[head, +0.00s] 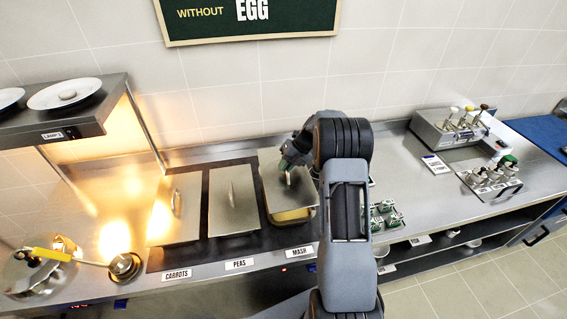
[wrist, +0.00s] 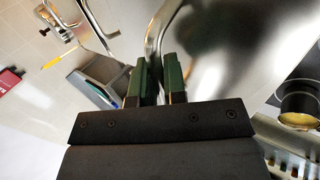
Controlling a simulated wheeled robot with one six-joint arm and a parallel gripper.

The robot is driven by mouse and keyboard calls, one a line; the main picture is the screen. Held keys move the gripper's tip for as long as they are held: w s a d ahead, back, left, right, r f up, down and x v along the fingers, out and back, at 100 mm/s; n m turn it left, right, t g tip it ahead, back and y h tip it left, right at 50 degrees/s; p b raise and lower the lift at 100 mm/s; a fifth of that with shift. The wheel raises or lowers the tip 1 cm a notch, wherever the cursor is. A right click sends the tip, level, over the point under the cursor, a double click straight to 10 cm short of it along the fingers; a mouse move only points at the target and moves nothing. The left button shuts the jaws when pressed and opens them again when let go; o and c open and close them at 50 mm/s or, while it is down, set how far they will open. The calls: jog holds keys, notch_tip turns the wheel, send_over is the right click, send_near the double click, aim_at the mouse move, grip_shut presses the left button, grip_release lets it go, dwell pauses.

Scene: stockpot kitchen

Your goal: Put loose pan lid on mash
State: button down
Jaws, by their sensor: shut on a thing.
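The loose pan lid (head: 274,187) is a flat steel plate with an upright handle. My gripper (head: 289,172) is shut on the lid's handle. In the wrist view my gripper (wrist: 159,78) has its green fingers on either side of the handle, with the shiny lid (wrist: 225,60) beyond. The lid is over the mash pan (head: 293,222), the right one of three pans. A yellowish strip shows below the lid's front edge, so it looks slightly raised or offset; contact with the rim cannot be told. My arm hides its right side.
The carrots pan (head: 174,222) and peas pan (head: 233,212) have lids on. A pot with a yellow-handled ladle (head: 52,254) stands at left. A lamp shelf (head: 75,120) overhangs the left side. Small green-and-silver items (head: 386,215) lie right of my arm. The counter (head: 425,205) beyond has bare room.

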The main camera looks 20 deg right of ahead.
aim_at(285, 177)
jog(key=shift+a+f, duration=0.2)
jog(key=shift+f, duration=0.6)
notch_tip(285, 177, down, 2)
jog(key=b, duration=0.3)
jog(key=shift+f, duration=1.2)
jog(key=shift+f+p, duration=0.1)
jog(key=shift+p, duration=0.45)
jog(key=shift+f, duration=0.45)
dwell(0.3)
jog(key=c, duration=1.1)
grip_release()
